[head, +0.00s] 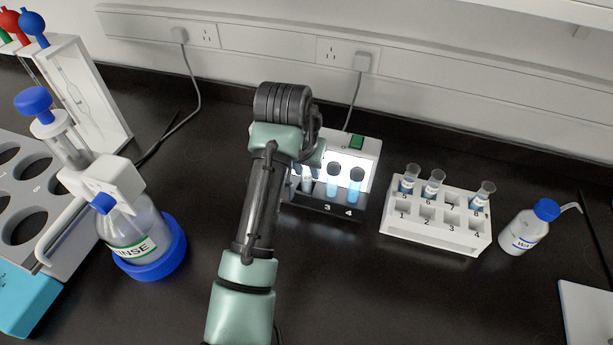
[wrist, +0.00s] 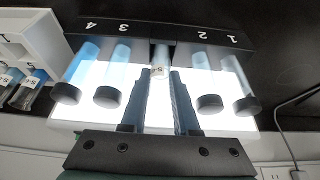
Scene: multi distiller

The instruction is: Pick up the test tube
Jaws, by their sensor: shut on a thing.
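In the wrist view, which is upside down, my gripper (wrist: 160,76) is shut on a clear test tube (wrist: 160,58) with a white label. The tube stands at the middle of a lit rack (wrist: 240,40), between the numbers 2 and 3. In the head view the lit rack (head: 362,147) is at the centre, and a labelled tube (head: 307,180) shows beside my arm. My gripper's fingers are hidden behind my arm there. Several black-capped tubes with blue or pale liquid (wrist: 113,75) stand on both sides of the held tube.
A white numbered rack (head: 440,232) with several tubes is to the right, beside a blue-capped wash bottle (head: 527,226). A rinse bottle (head: 135,232) in a blue ring and a white rack with large holes (head: 28,195) are at left. The front centre-right bench is clear.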

